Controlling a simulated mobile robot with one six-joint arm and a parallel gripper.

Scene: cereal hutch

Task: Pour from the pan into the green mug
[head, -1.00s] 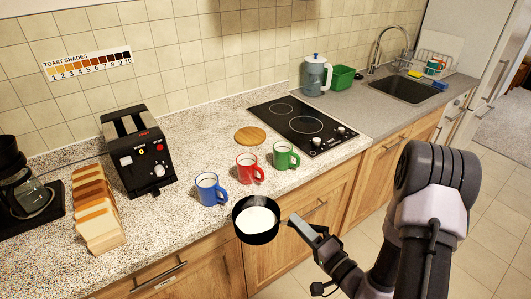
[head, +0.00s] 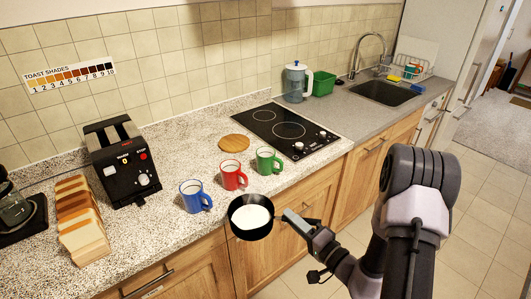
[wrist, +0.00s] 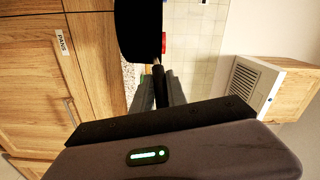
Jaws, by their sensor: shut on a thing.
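The black pan (head: 235,230) holds a white liquid (head: 251,216) and looks about level. My gripper (head: 297,223) is shut on the pan's handle, and the pan is in front of the counter's front edge. In the wrist view the dark pan (wrist: 138,28) and its handle (wrist: 159,84) show between my gripper's fingers (wrist: 160,92). The green mug (head: 266,162) stands upright on the counter near the cooktop, beyond the pan and slightly to its right. The pan is apart from the mug.
A red mug (head: 231,175) and a blue mug (head: 191,198) stand left of the green mug. A round wooden board (head: 234,143) lies behind them, and a black cooktop (head: 275,122) is to the right. A toaster (head: 122,165) and bread slices (head: 80,225) are at left.

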